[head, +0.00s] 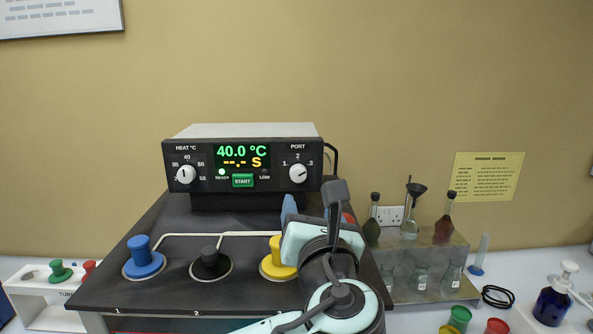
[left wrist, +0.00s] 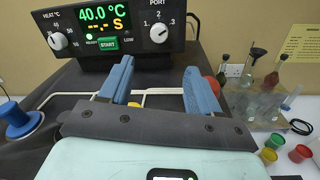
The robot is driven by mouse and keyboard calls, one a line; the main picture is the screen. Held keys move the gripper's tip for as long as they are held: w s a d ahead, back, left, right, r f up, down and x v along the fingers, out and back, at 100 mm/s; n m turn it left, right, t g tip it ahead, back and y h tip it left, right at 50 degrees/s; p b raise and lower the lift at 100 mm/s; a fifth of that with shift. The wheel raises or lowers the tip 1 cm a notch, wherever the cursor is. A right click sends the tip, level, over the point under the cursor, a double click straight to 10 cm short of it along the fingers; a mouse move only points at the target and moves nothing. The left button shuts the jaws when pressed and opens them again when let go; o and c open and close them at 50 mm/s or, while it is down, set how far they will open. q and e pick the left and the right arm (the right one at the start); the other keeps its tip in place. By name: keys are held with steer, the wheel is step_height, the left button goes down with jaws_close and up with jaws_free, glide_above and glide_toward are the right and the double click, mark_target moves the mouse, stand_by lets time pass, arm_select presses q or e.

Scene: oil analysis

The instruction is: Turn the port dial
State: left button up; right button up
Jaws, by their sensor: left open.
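The port dial (head: 298,173) is a round white knob on the right of the black control unit's front panel, under the word PORT and the numbers 1, 2 and 3. Its mark seems to point up and right, toward 3. It also shows in the left wrist view (left wrist: 160,34). My left gripper (head: 314,203) is below and in front of the dial, apart from it. In the left wrist view its two blue fingers (left wrist: 158,66) are spread wide with nothing between them, and the dial shows beyond the gap. My right gripper is out of view.
The control unit (head: 258,140) reads 40.0 °C and has a heat dial (head: 186,174) and a green START button (head: 243,180). Blue (head: 143,260), black (head: 210,263) and yellow (head: 275,262) stoppers stand on the dark bench top. A metal rack (head: 440,262) with flasks stands right.

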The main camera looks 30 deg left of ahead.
mark_target(299, 175)
arm_select(q)
steer(key=p+x, duration=0.1)
steer(key=x, duration=0.5)
steer(key=p+x, duration=0.1)
steer(key=x, duration=0.5)
steer(key=shift+r+p, duration=0.25)
steer(key=shift+p, duration=0.05)
steer(key=shift+x, duration=0.8)
steer(key=shift+f, duration=0.2)
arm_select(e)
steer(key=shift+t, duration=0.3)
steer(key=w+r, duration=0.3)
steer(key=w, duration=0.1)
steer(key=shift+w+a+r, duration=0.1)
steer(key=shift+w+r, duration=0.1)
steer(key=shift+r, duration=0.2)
arm_select(q)
steer(key=shift+s, duration=0.1)
steer(key=c, duration=1.1)
steer(key=shift+o, duration=0.2)
